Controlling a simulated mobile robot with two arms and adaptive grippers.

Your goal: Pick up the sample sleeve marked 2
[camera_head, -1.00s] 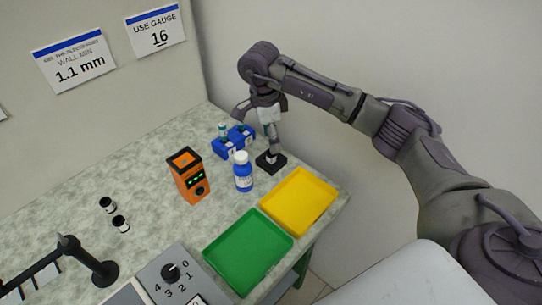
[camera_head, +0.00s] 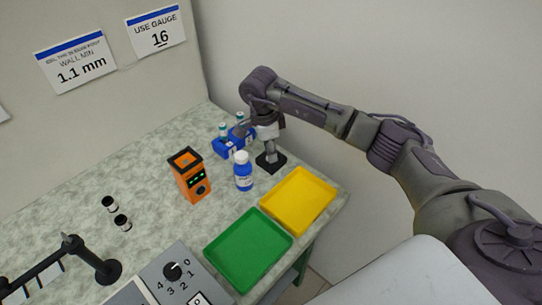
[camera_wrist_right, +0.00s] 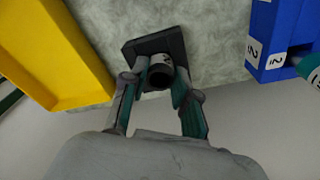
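A grey sleeve (camera_head: 270,148) stands upright on a square black base (camera_head: 271,163) at the table's far right. The right wrist view shows its open dark end (camera_wrist_right: 160,77) and a white label whose mark I cannot read. My right gripper (camera_head: 268,135) is just above it, pointing down. In the right wrist view, its two fingers (camera_wrist_right: 159,82) are apart on either side of the sleeve's upper end, with no clear contact. My left gripper is not in view.
A blue bottle (camera_head: 243,174), an orange device (camera_head: 191,182), a yellow tray (camera_head: 300,202) and a green tray (camera_head: 247,252) are nearby.

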